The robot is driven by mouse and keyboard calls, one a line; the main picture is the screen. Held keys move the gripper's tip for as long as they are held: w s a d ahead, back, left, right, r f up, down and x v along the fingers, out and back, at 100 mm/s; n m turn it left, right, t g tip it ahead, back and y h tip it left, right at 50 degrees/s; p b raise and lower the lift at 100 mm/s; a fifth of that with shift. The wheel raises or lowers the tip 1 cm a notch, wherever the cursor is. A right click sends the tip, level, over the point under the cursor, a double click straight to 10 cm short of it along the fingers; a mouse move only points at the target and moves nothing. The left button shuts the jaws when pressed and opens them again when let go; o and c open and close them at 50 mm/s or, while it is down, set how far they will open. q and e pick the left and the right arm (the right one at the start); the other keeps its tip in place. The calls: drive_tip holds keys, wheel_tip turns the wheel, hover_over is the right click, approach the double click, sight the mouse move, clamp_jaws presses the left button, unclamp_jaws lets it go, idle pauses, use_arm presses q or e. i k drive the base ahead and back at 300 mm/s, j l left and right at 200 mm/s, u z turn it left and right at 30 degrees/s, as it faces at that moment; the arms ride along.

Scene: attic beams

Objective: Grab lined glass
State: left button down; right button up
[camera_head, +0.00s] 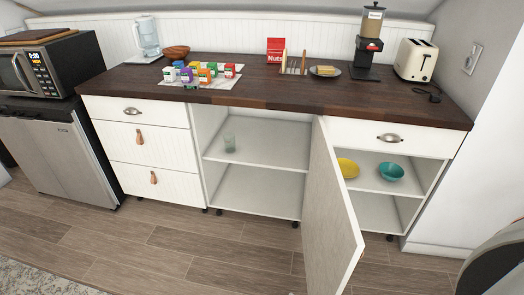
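A clear, slightly greenish glass (229,142) stands upright on the upper shelf (270,148) of the open middle cabinet, near its left wall. It is small in the view, and I cannot make out lines on it. Nothing stands in front of it. Neither of my grippers is in view.
A white cabinet door (330,215) stands open towards me, right of the glass. The right compartment holds a yellow bowl (348,167) and a teal bowl (391,171). The dark countertop (330,98) overhangs the shelves. A dark rounded object (495,265) is at bottom right. The floor (200,245) in front is clear.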

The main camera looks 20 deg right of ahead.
sight(230, 143)
drive_tip(key=i+j, duration=0.2)
drive_tip(key=i, duration=0.25)
drive_tip(key=i+j, duration=0.2)
drive_tip(key=i, duration=0.25)
drive_tip(key=i+j+z, duration=0.1)
drive_tip(key=i, duration=0.35)
drive_tip(key=i+j, duration=0.3)
drive_tip(key=i, duration=0.15)
drive_tip(key=i+j+z, duration=0.1)
drive_tip(key=z, duration=1.95)
